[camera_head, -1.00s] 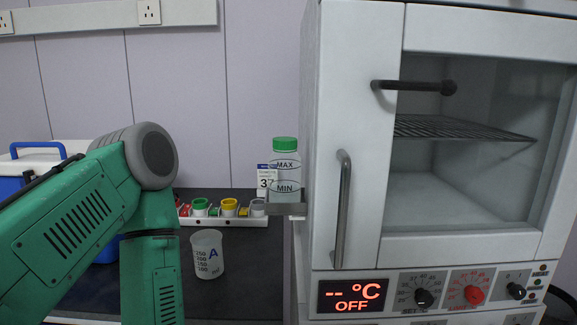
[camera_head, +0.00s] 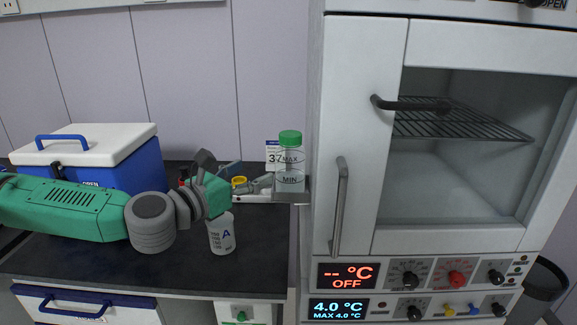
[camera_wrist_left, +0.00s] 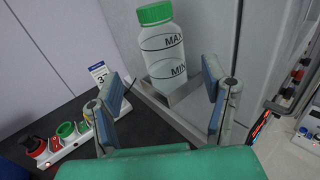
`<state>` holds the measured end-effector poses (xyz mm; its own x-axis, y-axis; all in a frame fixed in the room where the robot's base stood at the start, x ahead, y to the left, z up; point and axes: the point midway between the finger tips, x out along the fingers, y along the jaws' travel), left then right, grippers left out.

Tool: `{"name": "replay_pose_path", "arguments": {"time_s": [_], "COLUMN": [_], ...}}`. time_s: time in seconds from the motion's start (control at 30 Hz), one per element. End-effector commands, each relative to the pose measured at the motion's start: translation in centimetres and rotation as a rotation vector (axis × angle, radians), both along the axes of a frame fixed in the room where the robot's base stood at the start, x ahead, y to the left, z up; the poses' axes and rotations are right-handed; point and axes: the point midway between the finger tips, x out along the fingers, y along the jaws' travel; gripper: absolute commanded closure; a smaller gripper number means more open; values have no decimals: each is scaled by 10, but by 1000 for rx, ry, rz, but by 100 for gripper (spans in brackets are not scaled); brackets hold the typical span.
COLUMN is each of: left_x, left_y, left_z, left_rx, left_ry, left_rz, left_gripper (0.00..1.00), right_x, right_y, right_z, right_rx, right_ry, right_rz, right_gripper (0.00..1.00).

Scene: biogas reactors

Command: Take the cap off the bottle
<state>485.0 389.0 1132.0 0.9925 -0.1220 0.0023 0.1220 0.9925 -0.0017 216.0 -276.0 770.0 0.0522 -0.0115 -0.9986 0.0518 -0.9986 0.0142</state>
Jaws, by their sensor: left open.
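The bottle (camera_head: 289,170) is clear with MAX and MIN marks and a green cap (camera_head: 290,138) on its top. It stands upright on a small grey shelf (camera_head: 291,197) at the oven's left side. My left gripper (camera_head: 262,183) is to the left of the bottle, a little below the cap. In the left wrist view the bottle (camera_wrist_left: 165,55) stands ahead, beyond the two fingers of the left gripper (camera_wrist_left: 165,97). These fingers are spread apart with nothing between them. The green cap (camera_wrist_left: 155,13) is at the top of that view. My right gripper is not in view.
An oven (camera_head: 460,170) with a vertical handle stands right of the bottle. A beaker marked A (camera_head: 222,236) stands below my left gripper. A blue cooler box (camera_head: 140,170) sits at the back left. A white rack with coloured rings (camera_wrist_left: 62,143) is left of the bottle.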

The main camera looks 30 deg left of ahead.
Motion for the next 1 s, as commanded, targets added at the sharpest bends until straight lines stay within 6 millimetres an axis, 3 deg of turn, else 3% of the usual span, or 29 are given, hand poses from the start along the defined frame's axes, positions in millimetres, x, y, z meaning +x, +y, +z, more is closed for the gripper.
{"name": "replay_pose_path", "arguments": {"time_s": [0.4, 0.67, 1.0], "left_x": [62, 79, 123], "left_y": [2, -5, -13], "left_z": [-6, -4, -5], "left_rx": [-3, -2, 1], "left_ry": [3, 2, 1], "left_rz": [-1, -1, -2], "left_gripper": [33, 33, 33], "right_x": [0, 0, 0], "right_y": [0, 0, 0], "right_z": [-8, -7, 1], "right_rx": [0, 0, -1], "right_ry": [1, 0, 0], "right_rz": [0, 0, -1], "right_gripper": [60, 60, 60]}}
